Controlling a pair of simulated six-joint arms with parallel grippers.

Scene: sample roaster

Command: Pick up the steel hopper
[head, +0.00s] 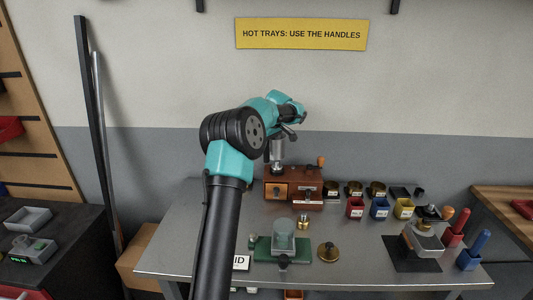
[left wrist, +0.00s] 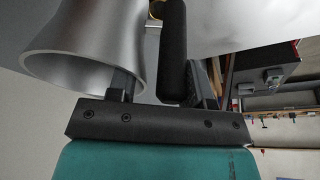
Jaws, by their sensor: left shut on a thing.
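The steel hopper (left wrist: 95,45) fills the upper left of the left wrist view, its flared open rim toward the camera. A black cylindrical handle (left wrist: 172,55) lies between the fingers of my left gripper (left wrist: 165,85), close beside the hopper; how it joins the hopper is hidden. The gripper is shut on the hopper, apparently by this handle. In the head view my left gripper (head: 289,130) is above the wooden roaster box (head: 293,187), with the hopper (head: 277,148) below it, partly hidden by my arm. I cannot tell whether the hopper touches the box. My right gripper is not in view.
The steel table (head: 350,235) holds small coloured bins (head: 380,208), dark round cups (head: 355,187), a green-based scale or stand (head: 283,248), brass pieces (head: 328,252) and a tray on a dark mat (head: 410,262). Tall bars lean against the wall at left.

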